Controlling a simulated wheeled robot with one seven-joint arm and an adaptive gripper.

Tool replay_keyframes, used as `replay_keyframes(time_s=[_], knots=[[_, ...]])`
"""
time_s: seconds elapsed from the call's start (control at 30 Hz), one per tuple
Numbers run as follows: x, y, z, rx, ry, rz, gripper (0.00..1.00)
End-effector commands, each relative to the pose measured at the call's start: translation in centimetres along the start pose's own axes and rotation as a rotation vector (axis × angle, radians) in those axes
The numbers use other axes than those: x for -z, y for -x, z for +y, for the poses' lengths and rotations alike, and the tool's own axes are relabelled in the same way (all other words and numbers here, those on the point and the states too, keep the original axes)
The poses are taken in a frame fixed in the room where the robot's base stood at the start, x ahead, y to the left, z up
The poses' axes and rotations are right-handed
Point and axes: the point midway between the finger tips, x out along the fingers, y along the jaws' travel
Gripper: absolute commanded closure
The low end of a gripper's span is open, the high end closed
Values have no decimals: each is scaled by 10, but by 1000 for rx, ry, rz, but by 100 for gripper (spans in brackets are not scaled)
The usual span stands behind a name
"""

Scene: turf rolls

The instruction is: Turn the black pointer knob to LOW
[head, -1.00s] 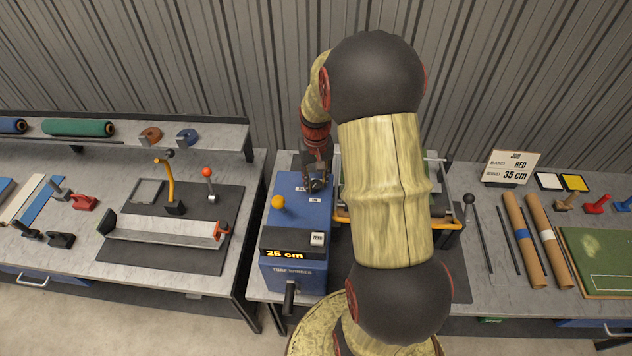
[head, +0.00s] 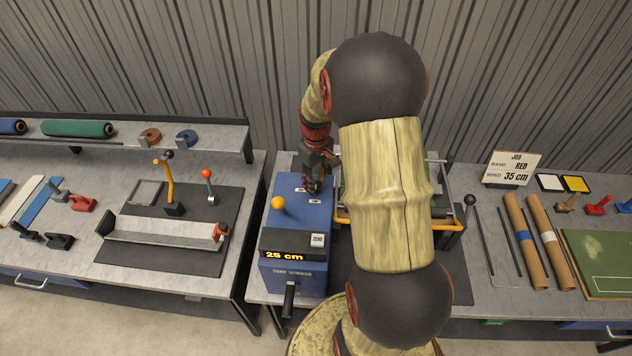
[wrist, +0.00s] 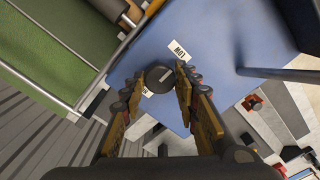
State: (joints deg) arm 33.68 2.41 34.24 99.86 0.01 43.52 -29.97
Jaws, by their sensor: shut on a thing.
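The black pointer knob (wrist: 160,77) sits on the blue top of the turf winder (head: 296,222). My gripper (wrist: 163,86) has its two fingers on either side of the knob, shut on it. A light line on the knob points to the upper right in the wrist view, roughly on the side of the LOW label (wrist: 179,50), which appears upside down there. A second label (wrist: 146,92) is partly hidden by a finger. In the head view my gripper (head: 318,182) covers most of the knob.
The winder also carries an orange ball-topped lever (head: 278,203), a ZERO button (head: 317,240) and a display (head: 285,255) reading 25 cm. A job card (head: 512,169) reads band RED, wind 35 cm. A yellow-barred frame (head: 440,224) stands right of the winder.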

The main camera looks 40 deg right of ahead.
Motion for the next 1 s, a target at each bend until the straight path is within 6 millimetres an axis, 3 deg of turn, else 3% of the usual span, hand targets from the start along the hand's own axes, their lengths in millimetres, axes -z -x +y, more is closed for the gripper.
replay_keyframes(time_s=[0.33, 0.37, 0.4, 0.67, 1.0], knots=[[1, 1, 0, -2, 3, 3, 95], [1, 1, 0, -2, 3, 3, 68], [1, 1, 0, -2, 2, 2, 65], [0, 0, 0, -1, 2, 1, 51], [0, 2, 0, -1, 1, 1, 50]])
